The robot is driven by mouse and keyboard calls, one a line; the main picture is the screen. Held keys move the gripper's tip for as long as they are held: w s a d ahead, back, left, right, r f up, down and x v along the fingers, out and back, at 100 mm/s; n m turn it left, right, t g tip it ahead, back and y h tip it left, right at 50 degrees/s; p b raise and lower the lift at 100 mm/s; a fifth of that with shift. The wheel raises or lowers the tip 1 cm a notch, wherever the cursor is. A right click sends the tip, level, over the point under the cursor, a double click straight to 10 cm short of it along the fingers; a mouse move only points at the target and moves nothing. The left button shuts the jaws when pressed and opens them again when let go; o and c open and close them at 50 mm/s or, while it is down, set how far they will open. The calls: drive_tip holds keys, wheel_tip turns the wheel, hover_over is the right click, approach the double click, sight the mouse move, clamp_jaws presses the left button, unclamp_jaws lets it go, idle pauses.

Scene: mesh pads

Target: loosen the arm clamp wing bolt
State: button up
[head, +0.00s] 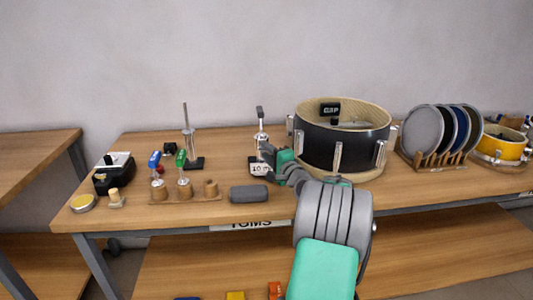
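A metal post clamp (261,140) with a dark upright top stands on a dark base near the middle of the workbench. A white label reading "10" (260,169) is at its foot. A similar clamp (189,143) with a taller thin rod stands to its left on a black base. I cannot make out which part is the arm clamp wing bolt. My gripper (267,153) is at the right side of the middle clamp, overlapping it in view. Its fingers are small and dark here, so I cannot tell whether they touch the clamp or are open.
A large black drum (343,142) stands close right of my gripper. A rack of round mesh pads (438,133) and a yellow drum (501,145) are further right.

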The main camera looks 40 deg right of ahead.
drive_tip(key=shift+w, duration=0.3)
drive_tip(key=shift+c, duration=0.4)
clamp_jaws()
